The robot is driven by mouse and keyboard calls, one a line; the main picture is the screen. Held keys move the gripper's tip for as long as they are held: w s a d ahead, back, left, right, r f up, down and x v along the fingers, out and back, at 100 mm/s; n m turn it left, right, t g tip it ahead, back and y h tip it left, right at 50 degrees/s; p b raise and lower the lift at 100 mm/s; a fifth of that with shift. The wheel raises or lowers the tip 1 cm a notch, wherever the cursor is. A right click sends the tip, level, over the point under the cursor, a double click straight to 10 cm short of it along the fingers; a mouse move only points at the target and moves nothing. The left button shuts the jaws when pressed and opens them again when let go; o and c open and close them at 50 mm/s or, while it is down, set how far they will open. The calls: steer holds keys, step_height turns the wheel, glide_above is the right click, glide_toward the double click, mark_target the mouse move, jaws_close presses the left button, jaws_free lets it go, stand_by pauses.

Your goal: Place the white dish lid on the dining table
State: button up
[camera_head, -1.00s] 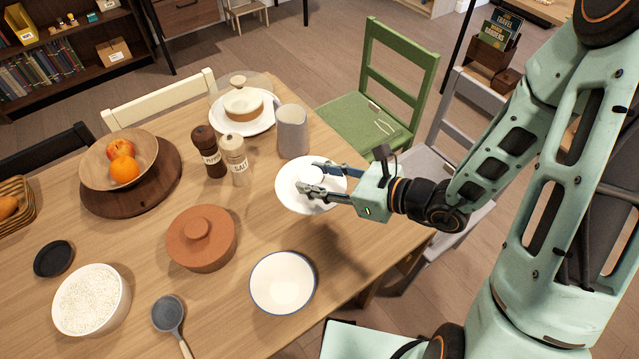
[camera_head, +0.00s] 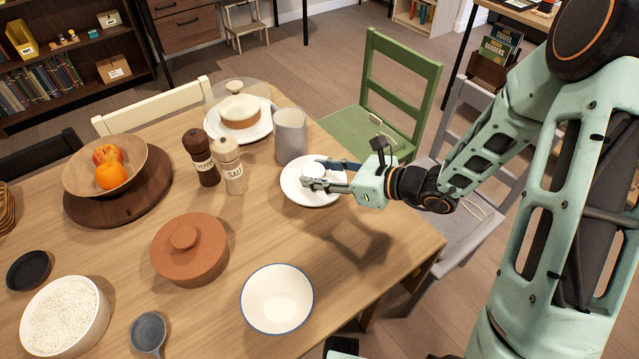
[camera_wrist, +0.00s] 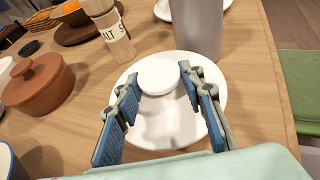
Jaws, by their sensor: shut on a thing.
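The white dish lid (camera_head: 318,196) is a round white disc with a thick round knob (camera_head: 314,170) on top. It is level, over the right part of the wooden dining table (camera_head: 225,290), in front of the grey pitcher. I cannot tell whether its underside touches the tabletop. My gripper (camera_head: 316,174) comes in from the right and is shut on the lid's knob. In the wrist view, the two blue-padded fingers (camera_wrist: 159,80) stand on either side of the knob (camera_wrist: 158,75), with the lid's disc (camera_wrist: 165,125) below. The fingers hide part of the disc.
Near the lid are the grey pitcher (camera_head: 290,138), salt mill (camera_head: 230,168), pepper mill (camera_head: 202,160), terracotta pot (camera_head: 190,255) and white bowl (camera_head: 277,299). A covered dish on a plate (camera_head: 215,128) stands behind. Bare tabletop lies in front of the lid. Chairs, including a green one (camera_head: 400,80), stand beyond the edge.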

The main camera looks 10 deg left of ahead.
steer(key=shift+w+f, duration=0.25)
steer(key=shift+f, duration=0.1)
steer(key=shift+w+f+b, duration=0.15)
steer(key=shift+f+b, duration=0.25)
steer(key=shift+f, duration=1.25)
steer(key=shift+f, duration=0.1)
steer(key=o, duration=1.3)
